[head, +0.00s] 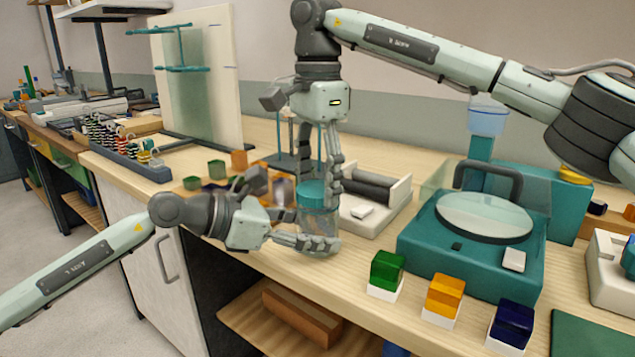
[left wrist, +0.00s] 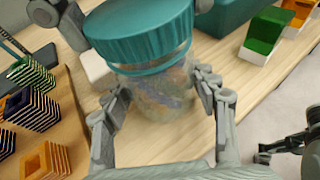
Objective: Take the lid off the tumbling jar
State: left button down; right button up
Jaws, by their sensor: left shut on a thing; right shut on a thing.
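The tumbling jar (head: 318,222) is a clear, round vessel near the bench's front edge. It shows closely in the left wrist view (left wrist: 165,92), with a blurred greyish content. Its teal lid (head: 311,190) sits at the jar's top; in the left wrist view the lid (left wrist: 140,35) has a thin teal band below it, and I cannot tell whether lid and jar are apart. My left gripper (head: 316,243) is shut around the jar's body from the side. My right gripper (head: 322,187) points down from above and is shut on the lid, its far finger partly hidden.
A white tray with a dark roller (head: 372,188) stands just right of the jar. A teal machine with a handle (head: 470,240) is further right, with green (head: 387,270), amber (head: 444,294) and navy (head: 514,318) blocks before it.

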aim_at(317, 188)
jog(key=shift+r, duration=0.9)
jog(key=shift+r, duration=2)
pick_arm(q)
jog(key=shift+c, duration=2.1)
grip_release()
